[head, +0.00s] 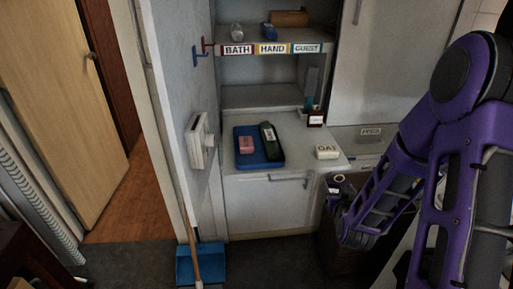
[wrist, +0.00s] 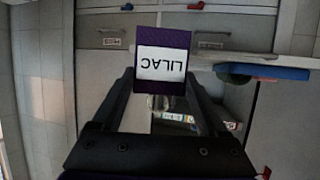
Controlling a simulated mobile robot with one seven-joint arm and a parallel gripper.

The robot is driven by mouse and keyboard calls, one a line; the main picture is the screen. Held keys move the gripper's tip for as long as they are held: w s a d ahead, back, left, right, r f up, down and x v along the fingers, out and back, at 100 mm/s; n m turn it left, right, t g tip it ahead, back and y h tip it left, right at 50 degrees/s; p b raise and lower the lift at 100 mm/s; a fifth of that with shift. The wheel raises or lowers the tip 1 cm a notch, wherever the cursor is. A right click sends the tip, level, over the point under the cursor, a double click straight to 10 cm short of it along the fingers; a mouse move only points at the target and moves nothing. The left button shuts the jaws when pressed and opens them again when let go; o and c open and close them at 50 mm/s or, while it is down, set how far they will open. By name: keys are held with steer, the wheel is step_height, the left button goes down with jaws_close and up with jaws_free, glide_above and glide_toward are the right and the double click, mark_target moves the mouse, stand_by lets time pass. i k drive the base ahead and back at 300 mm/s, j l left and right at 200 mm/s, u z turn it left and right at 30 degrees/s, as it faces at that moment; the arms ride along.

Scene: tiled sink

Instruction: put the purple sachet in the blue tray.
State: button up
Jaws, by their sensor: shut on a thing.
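The purple sachet (wrist: 162,60) is held between the fingertips of my gripper (wrist: 160,82) in the wrist view. Its white label reads LILAC upside down. The blue tray (head: 262,162) lies on the counter in the head view, left of my arm. A pink block (head: 246,145) and a dark green packet (head: 269,141) lie in it, with some bare tray around them. In the head view my arm is at the right, well away from the tray; I cannot make out the fingers or the sachet there.
A white block (head: 327,153) marked OAT sits near the counter's right front edge. A shelf labelled BATH, HAND, GUEST (head: 270,48) overhangs the counter. A wall bounds the left side. A blue dustpan (head: 202,264) is on the floor.

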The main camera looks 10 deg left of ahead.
mark_target(248, 157)
steer(key=j+z, duration=0.15)
steer(key=j, duration=0.2)
steer(key=k+j+z, duration=0.15)
steer(key=j, duration=0.15)
steer(key=k+j+z, duration=0.15)
steer(key=j, duration=0.2)
steer(key=k+j+z, duration=0.15)
steer(key=j, duration=0.15)
steer(key=i+j, duration=0.35)
